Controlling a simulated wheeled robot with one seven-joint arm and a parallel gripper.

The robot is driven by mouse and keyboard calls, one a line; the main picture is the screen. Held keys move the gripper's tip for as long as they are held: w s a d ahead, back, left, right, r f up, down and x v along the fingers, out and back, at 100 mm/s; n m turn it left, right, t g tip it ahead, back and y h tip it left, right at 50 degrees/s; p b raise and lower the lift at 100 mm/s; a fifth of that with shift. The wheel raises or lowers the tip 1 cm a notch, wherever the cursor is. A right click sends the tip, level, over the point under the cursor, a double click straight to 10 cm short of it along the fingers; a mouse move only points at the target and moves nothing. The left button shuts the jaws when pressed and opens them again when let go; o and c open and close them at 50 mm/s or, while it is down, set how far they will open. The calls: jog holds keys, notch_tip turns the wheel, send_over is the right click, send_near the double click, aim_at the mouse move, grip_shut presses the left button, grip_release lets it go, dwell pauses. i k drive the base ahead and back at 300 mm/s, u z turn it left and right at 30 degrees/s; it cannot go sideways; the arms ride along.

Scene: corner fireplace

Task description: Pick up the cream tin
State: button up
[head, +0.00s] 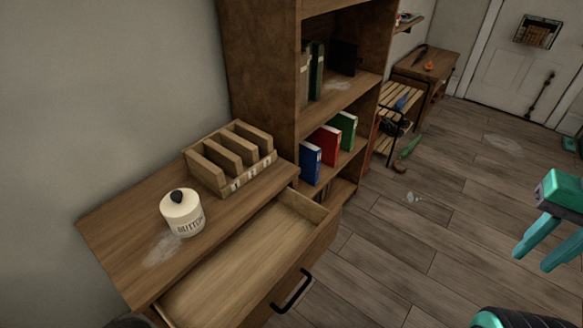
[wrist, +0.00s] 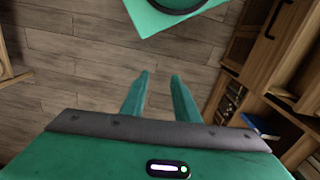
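The cream tin (head: 183,213) stands upright on the wooden cabinet top (head: 118,226), at the left of the head view. It is round and cream, with a lid, a dark knob and dark lettering on its side. My gripper (head: 536,258) is teal and shows at the right edge of the head view, over the floor and well apart from the tin. In the wrist view my gripper (wrist: 160,78) has its two fingers apart with nothing between them. The tin does not show in the wrist view.
An open, empty drawer (head: 246,262) juts from the cabinet's front. A wooden slotted rack (head: 213,178) stands behind the tin, near the wall. A tall bookcase (head: 265,70) with several books is beyond it. The wooden floor (head: 400,255) between cabinet and gripper looks mostly clear.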

aim_at(192, 225)
jog(key=u, duration=1)
jog(key=k, duration=1.05)
jog(key=u, duration=0.3)
jog(key=i, duration=1)
